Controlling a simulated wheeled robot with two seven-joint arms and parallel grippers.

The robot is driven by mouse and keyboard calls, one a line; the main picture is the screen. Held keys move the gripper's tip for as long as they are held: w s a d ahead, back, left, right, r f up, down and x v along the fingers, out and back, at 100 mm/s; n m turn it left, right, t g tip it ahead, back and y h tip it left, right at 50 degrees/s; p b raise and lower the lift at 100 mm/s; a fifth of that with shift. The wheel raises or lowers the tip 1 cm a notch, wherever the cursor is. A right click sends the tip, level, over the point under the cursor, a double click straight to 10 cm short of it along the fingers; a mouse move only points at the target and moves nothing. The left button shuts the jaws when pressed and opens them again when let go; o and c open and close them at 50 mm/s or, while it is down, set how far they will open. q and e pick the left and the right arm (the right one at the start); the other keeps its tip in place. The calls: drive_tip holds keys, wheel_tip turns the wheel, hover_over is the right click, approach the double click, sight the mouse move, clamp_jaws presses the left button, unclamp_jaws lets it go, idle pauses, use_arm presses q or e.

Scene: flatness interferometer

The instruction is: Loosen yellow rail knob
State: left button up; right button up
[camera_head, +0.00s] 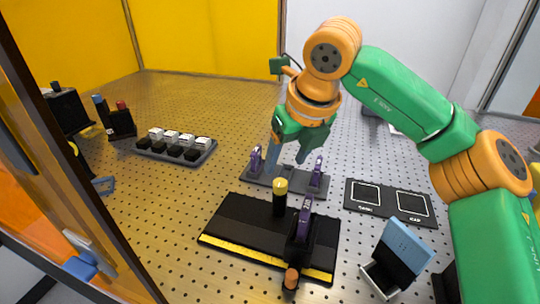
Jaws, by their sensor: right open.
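The yellow knob (280,186) caps a short black post that stands upright on the black rail base (240,222), which has a yellow strip along its front edge. My right gripper (287,160) points down above and behind the knob in the picture, over the dark plate with purple clamps. Its fingers are apart with nothing between them, and it appears clear of the knob. My left gripper does not show.
A black carriage with a purple lever (304,222) stands just right of the knob. A dark plate (285,183) with two purple clamps lies behind. A black two-square mat (390,203) and a blue-lidded box (407,245) are right; a tray of blocks (176,147) is left.

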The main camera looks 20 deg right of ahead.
sight(281, 183)
drive_tip(key=f, duration=0.2)
drive_tip(key=f+p, duration=0.1)
drive_tip(key=f, duration=0.2)
drive_tip(key=shift+w+a+f, duration=0.2)
drive_tip(key=shift+w+f, duration=0.3)
drive_tip(key=shift+w, duration=0.1)
drive_tip(key=shift+s+r, duration=0.1)
drive_tip(key=shift+s, duration=0.1)
clamp_jaws()
